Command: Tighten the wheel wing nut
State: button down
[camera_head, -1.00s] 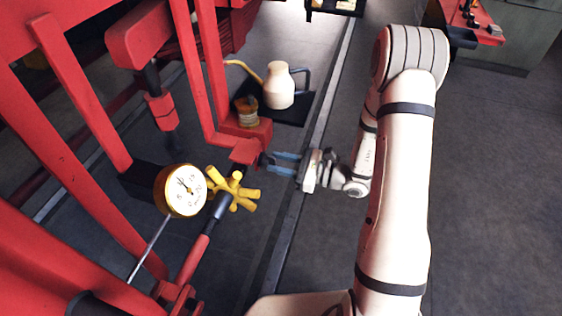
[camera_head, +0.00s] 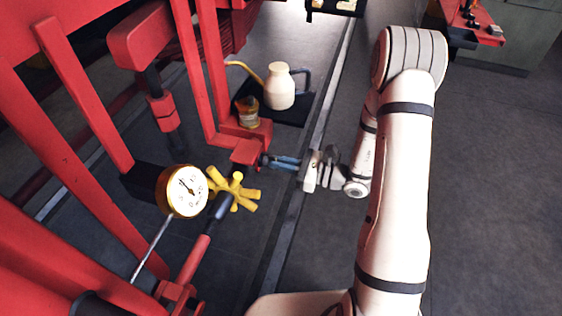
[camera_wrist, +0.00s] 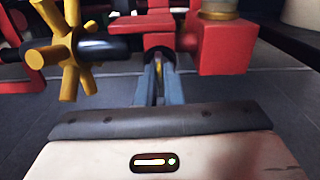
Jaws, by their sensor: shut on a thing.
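My gripper (camera_head: 268,160) reaches in from the right, its blue fingers shut at the dark end of a fitting on the red frame's bracket (camera_head: 246,152). In the wrist view the two fingers (camera_wrist: 159,64) point straight ahead, close together. A small yellowish piece, which I take for the wing nut (camera_wrist: 158,66), shows between them in front of the red block (camera_wrist: 158,38). Most of it is hidden by the fingers, so its angle and tightness cannot be told.
A yellow spoked handwheel (camera_head: 235,190) and a round gauge (camera_head: 186,191) stand left of and below my gripper. A cream oil can (camera_head: 279,86) and a small jar (camera_head: 247,112) stand behind. Open floor lies to the right.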

jog(key=shift+m, duration=0.3)
jog(key=c, duration=1.6)
grip_release()
jog(key=shift+o, duration=0.2)
jog(key=shift+d, duration=0.1)
jog(key=v, duration=0.7)
jog(key=shift+d+b, duration=0.3)
jog(key=shift+b, duration=0.15)
jog(key=shift+s, duration=0.1)
